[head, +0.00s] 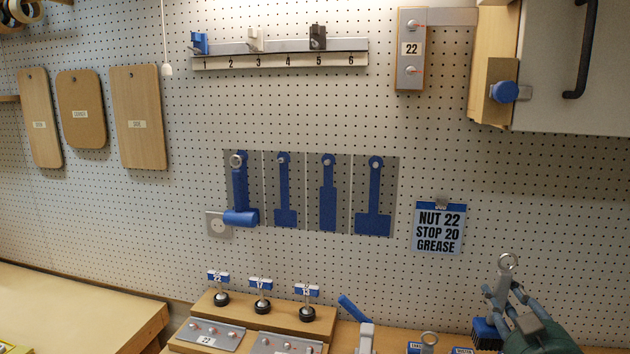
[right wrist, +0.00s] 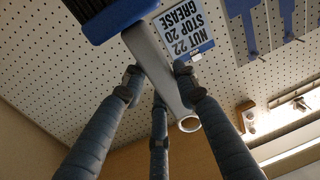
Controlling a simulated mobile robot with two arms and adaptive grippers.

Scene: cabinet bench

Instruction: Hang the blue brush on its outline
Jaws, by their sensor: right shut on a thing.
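The blue brush (head: 486,333) is at the lower right of the head view, its blue bristle head low and the ring of its grey handle up. My right gripper (head: 508,292) is shut on the handle. In the right wrist view the brush's blue head (right wrist: 122,18) is at the top, and its grey handle (right wrist: 152,65) runs down between the fingers to the ring. Blue tool outlines (head: 328,195) with pegs at their tops are on a grey panel on the pegboard, left of the gripper. A blue-headed tool (head: 240,215) hangs over the leftmost one. My left gripper is not in view.
A notice (head: 438,230) hangs between the outlines and my right arm. A cabinet (head: 570,70) juts out at upper right.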

